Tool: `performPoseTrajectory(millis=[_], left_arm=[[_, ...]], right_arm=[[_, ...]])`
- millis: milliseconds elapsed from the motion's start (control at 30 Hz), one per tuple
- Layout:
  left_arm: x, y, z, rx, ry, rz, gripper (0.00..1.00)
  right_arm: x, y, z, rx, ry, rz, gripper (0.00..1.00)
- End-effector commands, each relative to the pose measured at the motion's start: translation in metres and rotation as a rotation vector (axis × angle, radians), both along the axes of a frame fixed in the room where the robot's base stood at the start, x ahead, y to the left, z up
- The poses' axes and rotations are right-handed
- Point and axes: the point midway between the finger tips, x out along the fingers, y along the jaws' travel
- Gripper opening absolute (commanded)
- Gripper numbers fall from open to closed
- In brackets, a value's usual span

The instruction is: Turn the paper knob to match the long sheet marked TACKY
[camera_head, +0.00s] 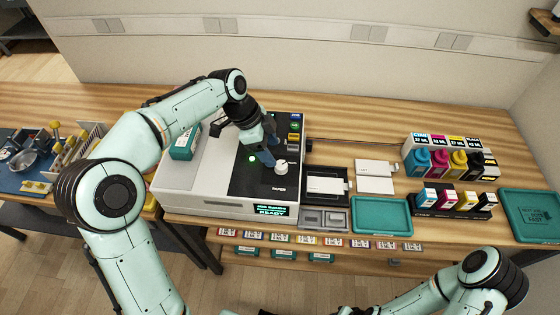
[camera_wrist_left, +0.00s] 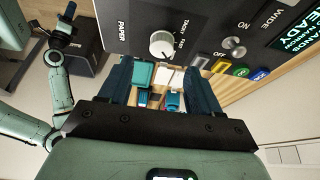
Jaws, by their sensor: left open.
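The paper knob (camera_head: 281,167) is a white round dial on the dark panel of the press, above the word PAPER. In the left wrist view the knob (camera_wrist_left: 162,44) shows between and beyond my fingers, with small labels beside it, one reading TACKY.
The panel also has a metal switch (camera_wrist_left: 234,45) and coloured buttons (camera_head: 295,127). The press's lit display (camera_head: 271,210) reads READY. A teal tray (camera_head: 381,215), ink bottles (camera_head: 458,161) and ink cartridges (camera_head: 453,200) stand to the right. A teal box (camera_head: 184,145) sits on the left.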

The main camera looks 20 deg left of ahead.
Motion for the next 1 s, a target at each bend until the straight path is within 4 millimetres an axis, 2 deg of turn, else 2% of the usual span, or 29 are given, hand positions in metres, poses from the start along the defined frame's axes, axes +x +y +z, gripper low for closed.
performPoseTrajectory(millis=[100, 300, 500, 767, 933, 1000], left_arm=[[0.002, -0.01, -0.025, -0.001, 0.004, -0.004, 0.63], [0.006, -0.021, -0.051, 0.0, 0.0, -0.002, 0.63], [0.007, -0.025, -0.062, -0.001, -0.001, -0.001, 0.63], [0.008, -0.025, -0.062, -0.001, -0.002, -0.001, 0.63], [0.008, -0.025, -0.062, 0.0, -0.001, -0.001, 0.08], [0.008, -0.025, -0.062, 0.0, -0.001, 0.0, 0.07]], right_arm=[[-0.002, 0.0, -0.003, 0.0, 0.002, 0.001, 0.36], [-0.003, 0.0, -0.005, 0.0, 0.003, 0.0, 0.36], [-0.003, 0.0, -0.005, 0.0, 0.003, 0.0, 0.36], [-0.003, 0.0, -0.005, 0.0, 0.003, 0.0, 0.36], [-0.003, 0.0, -0.005, 0.0, 0.003, 0.0, 0.36], [-0.003, 0.0, -0.005, 0.0, 0.003, 0.0, 0.36]])
